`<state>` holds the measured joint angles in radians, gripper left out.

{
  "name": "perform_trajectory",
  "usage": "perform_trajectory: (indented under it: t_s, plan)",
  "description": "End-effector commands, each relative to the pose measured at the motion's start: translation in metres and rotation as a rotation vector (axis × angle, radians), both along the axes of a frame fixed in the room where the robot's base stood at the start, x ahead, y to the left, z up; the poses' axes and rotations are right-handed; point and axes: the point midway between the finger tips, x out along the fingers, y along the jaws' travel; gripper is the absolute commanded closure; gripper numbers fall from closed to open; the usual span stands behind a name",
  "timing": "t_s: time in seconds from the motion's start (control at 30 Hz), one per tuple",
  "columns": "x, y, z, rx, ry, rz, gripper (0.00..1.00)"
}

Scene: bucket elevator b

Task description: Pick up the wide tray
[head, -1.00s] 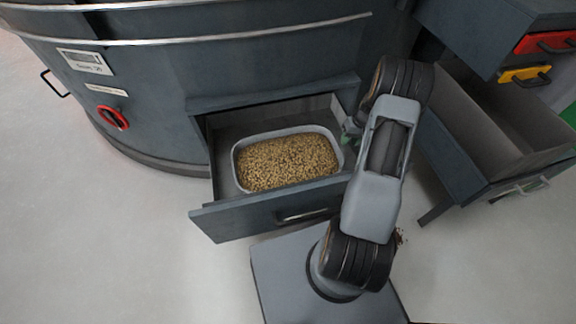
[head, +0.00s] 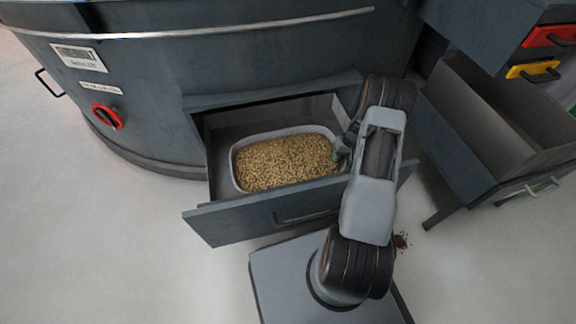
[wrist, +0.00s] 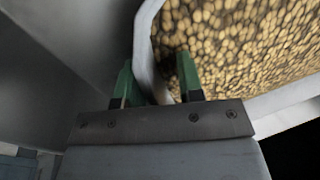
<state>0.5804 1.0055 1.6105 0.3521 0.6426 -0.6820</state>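The wide tray (head: 233,165) is a pale grey, rounded rectangular tray filled with small tan pellets. It sits inside the pulled-out drawer (head: 262,217). My gripper (head: 344,143) is at the tray's right end in the head view, partly hidden by my arm. In the wrist view, the green fingers of my gripper (wrist: 155,68) stand on either side of the tray's rim (wrist: 144,50). One finger is outside the wall, and the other is inside over the pellets. A gap shows between the inner finger and the rim, so the gripper looks open.
The drawer's walls and front panel surround the tray closely. A large dark round cabinet (head: 150,60) stands behind it. Another open, empty drawer (head: 500,110) is at the right, below red (head: 548,36) and yellow (head: 530,71) handle panels. The floor at the left is clear.

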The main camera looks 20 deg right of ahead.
Motion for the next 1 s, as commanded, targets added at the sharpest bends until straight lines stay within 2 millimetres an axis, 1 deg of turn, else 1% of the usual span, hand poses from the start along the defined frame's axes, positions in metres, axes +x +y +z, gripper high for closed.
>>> perform_trajectory:
  t_s: [0.03,0.1,0.47,1.0]
  plan:
    - [0.0003,0.0013,-0.007,0.0,0.0,0.0,0.65]
    - [0.0007,0.0017,-0.0086,0.0,-0.001,0.0,0.65]
    - [0.0005,0.0017,-0.0079,0.0,-0.001,0.0,0.65]
    - [0.0003,0.0018,-0.0127,0.0,-0.001,0.0,0.65]
